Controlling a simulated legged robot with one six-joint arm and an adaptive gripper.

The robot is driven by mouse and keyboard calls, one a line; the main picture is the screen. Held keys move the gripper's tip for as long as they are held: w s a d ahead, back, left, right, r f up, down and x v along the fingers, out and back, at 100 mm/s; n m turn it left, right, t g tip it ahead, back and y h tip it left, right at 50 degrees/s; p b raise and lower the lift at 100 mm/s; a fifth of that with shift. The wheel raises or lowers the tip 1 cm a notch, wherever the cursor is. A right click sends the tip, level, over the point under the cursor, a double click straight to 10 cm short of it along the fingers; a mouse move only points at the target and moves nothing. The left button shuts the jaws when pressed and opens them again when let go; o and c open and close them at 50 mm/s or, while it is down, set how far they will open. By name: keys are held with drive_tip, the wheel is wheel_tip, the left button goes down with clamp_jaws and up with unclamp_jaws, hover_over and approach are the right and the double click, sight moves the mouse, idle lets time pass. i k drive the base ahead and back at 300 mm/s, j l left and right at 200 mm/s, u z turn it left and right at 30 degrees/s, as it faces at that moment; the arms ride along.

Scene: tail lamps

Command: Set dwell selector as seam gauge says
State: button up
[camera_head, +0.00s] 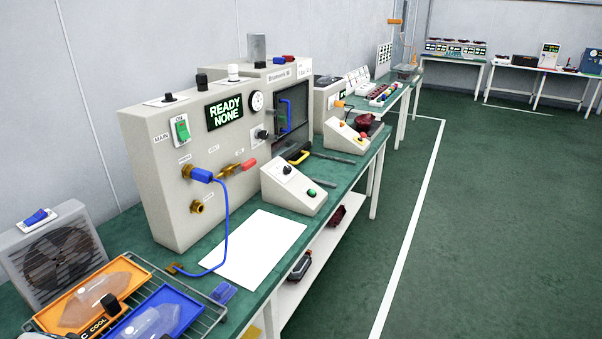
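A grey machine (160,190) stands on the green bench, with a lit display (225,112) reading "READY NONE". A round white dial gauge (256,101) sits right of the display; its reading is too small to tell. A black knob (262,134) is on the panel below the dial. A sloped control box (292,188) in front carries another black knob (287,170) and a green button (312,193). I cannot read which knob is the dwell selector, its setting, or which instrument is the seam gauge. My gripper is not in view.
An orange tray (130,266) and a blue tray (190,300) with clear lamp parts lie on a wire rack at front left, by a fan (55,258). A blue cable (227,225) hangs beside a white sheet (265,240). Open floor (480,220) lies to the right.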

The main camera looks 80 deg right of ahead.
sight(287, 168)
drive_tip(key=z, duration=2.3)
drive_tip(key=l, duration=1.3)
drive_tip(key=i+l, duration=0.15)
drive_tip(key=l, duration=0.25)
drive_tip(key=i+l, duration=0.2)
drive_tip(key=l, duration=0.2)
drive_tip(key=i+l, duration=0.15)
drive_tip(key=l, duration=0.2)
drive_tip(key=i+l, duration=0.2)
drive_tip(key=l, duration=0.2)
drive_tip(key=i+j, duration=0.1)
drive_tip(key=i, duration=0.35)
drive_tip(key=i+j, duration=0.15)
drive_tip(key=i, duration=0.3)
drive_tip(key=i+j+z, duration=0.1)
drive_tip(key=i+j, duration=0.15)
